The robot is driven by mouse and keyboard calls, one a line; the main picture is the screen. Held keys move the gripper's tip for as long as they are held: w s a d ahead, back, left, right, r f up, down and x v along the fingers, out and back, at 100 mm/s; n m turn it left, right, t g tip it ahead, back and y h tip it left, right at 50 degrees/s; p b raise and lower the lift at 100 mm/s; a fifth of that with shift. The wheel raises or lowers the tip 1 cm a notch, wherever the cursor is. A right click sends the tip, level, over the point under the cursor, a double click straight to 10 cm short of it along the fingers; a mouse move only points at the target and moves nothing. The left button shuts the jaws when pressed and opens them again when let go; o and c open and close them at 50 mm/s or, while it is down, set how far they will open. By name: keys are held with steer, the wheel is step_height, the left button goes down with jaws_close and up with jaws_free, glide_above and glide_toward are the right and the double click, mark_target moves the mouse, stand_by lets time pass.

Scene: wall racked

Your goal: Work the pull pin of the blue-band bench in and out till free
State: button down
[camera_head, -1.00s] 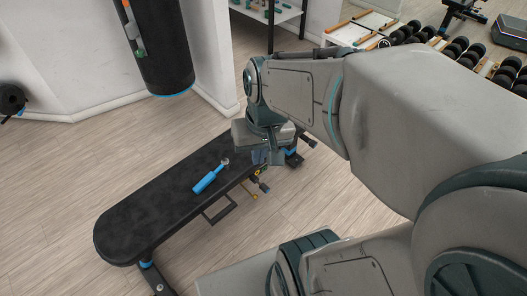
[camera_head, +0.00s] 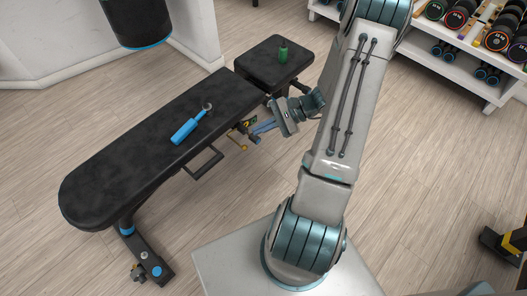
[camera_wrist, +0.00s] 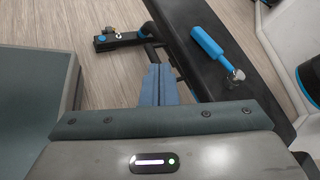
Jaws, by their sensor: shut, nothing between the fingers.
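The bench (camera_head: 135,130) has black pads, with a blue ring and blue cap on its near leg; it also shows in the wrist view (camera_wrist: 190,45). A brass-coloured rod (camera_head: 237,144) sticks out under its side near the pad joint. A small knob (camera_head: 138,272) sits on the near foot. I cannot tell for sure which is the pull pin. My gripper (camera_head: 257,129) is shut and empty beside the bench's side, near the pad joint. Its fingers (camera_wrist: 159,85) point towards the bench frame in the wrist view. Contact with the frame cannot be made out.
A blue-handled tool (camera_head: 190,125) lies on the long pad. A green bottle (camera_head: 283,52) stands on the short pad. A black frame bar (camera_head: 204,164) juts from the bench's side. A punching bag (camera_head: 138,20) hangs at the upper left. A weight rack (camera_head: 455,60) stands upper right.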

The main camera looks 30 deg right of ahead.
steer(key=d+f+m+t+b, duration=0.3)
steer(key=f+m+t, duration=0.1)
steer(key=f, duration=0.4)
steer(key=d+f+m+t+b, duration=0.3)
steer(key=d+f+m+t, duration=0.1)
steer(key=f, duration=0.5)
steer(key=m+t+h+b, duration=0.5)
steer(key=m+t+h, duration=0.1)
steer(key=m, duration=0.2)
glide_toward(258, 141)
steer(key=b+x, duration=0.2)
steer(key=x, duration=0.1)
steer(key=b+x, duration=0.2)
steer(key=shift+w+f, duration=0.25)
steer(key=shift+f, duration=0.15)
steer(key=shift+w+a+r, duration=0.15)
steer(key=shift+w+a, duration=0.05)
steer(key=shift+w, duration=0.5)
steer(key=shift+w+a, duration=0.15)
steer(key=shift+w, duration=0.25)
steer(key=shift+x, duration=0.95)
